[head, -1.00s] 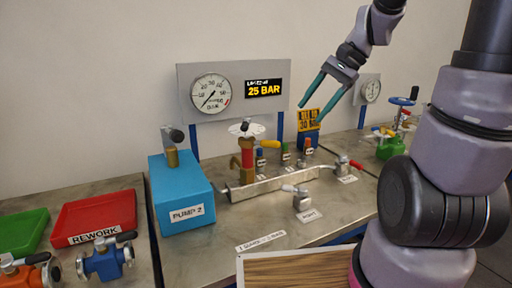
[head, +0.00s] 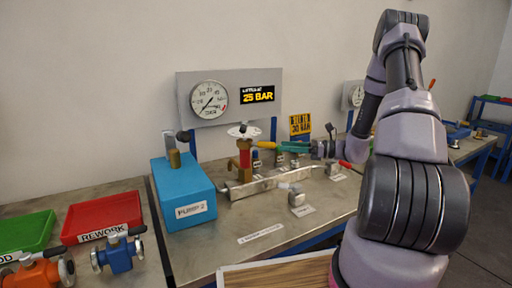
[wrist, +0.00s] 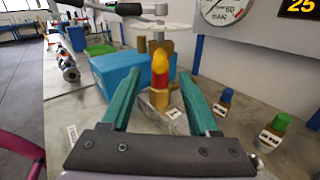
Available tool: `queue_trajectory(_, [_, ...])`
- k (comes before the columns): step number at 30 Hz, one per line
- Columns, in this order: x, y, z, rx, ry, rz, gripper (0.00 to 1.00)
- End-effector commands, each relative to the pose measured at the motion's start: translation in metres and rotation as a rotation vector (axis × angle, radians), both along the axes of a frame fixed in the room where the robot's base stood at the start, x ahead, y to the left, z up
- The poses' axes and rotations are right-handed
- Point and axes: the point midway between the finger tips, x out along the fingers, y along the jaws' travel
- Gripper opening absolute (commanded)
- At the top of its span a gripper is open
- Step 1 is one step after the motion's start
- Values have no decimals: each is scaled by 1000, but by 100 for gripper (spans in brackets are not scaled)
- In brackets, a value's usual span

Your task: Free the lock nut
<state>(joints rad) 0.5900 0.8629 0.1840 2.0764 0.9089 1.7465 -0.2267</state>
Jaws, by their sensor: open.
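In the wrist view, my gripper (wrist: 160,82) is open, with the yellow handle end (wrist: 160,65) showing between and beyond the fingers, not clasped. The brass and red body (wrist: 158,95) is partly behind it. I cannot make out a separate lock nut.
The blue PUMP 2 box (head: 186,195) with its lever stands left of the valve. Small capped fittings (wrist: 222,100) stand close to the right finger. A gauge panel (head: 228,98) reading 25 BAR is behind. A red REWORK tray (head: 103,213) lies at left.

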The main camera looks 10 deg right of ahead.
Motion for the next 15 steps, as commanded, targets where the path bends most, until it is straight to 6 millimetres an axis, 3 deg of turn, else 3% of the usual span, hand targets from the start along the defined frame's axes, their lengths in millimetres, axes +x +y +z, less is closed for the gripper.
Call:
queue_trajectory(5, [6, 13, -1, 8, 3, -5, 62])
queue_trajectory(15, [29, 73, -1, 7, 4, -2, 62])
